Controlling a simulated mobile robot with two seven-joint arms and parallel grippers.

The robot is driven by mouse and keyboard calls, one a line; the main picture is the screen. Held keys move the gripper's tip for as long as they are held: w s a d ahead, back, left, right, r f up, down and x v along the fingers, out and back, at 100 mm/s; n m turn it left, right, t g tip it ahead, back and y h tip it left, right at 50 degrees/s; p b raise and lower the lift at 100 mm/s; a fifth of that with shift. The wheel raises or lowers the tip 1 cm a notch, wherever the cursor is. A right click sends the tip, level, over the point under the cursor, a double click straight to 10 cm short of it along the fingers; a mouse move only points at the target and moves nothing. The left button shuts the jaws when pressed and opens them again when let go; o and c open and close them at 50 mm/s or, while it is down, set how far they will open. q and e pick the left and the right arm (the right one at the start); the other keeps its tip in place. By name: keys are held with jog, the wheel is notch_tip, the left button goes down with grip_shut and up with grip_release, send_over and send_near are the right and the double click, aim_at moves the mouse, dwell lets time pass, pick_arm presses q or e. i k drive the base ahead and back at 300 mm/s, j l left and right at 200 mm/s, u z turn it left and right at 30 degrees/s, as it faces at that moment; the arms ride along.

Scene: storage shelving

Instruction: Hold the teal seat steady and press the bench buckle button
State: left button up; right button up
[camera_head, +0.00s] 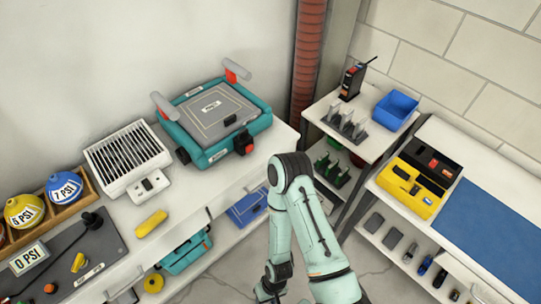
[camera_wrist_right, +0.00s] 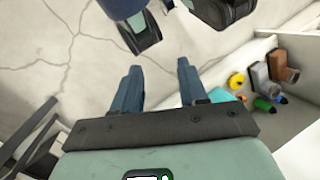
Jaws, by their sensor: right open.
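A teal-framed unit (camera_head: 222,138) with a grey padded top, probably the teal seat, sits on the white bench by the wall. It has two grey-and-red handles at its back corners. A black-and-red buckle-like part (camera_head: 244,144) is on its front right side. A small black part (camera_head: 230,120) lies on the grey top. I cannot tell which part is the bench buckle button. My right gripper (camera_wrist_right: 158,82) is open and empty, above the floor. In the head view it is low, in front of the bench and clear of the unit. My left gripper is not in view.
A white slatted heater (camera_head: 128,157), a yellow piece (camera_head: 151,223) and a gauge panel (camera_head: 60,262) share the bench. A shelf with a blue bin (camera_head: 396,108) stands back right. A blue-mat workbench (camera_head: 500,228) is at right. Cracked floor lies between.

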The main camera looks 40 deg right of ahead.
aim_at(249, 148)
jog(key=i+z, duration=0.1)
jog(key=z, duration=0.3)
jog(key=j+z, duration=0.1)
jog(key=z, duration=0.35)
jog(key=i+j+z, duration=0.1)
jog(key=z, duration=0.3)
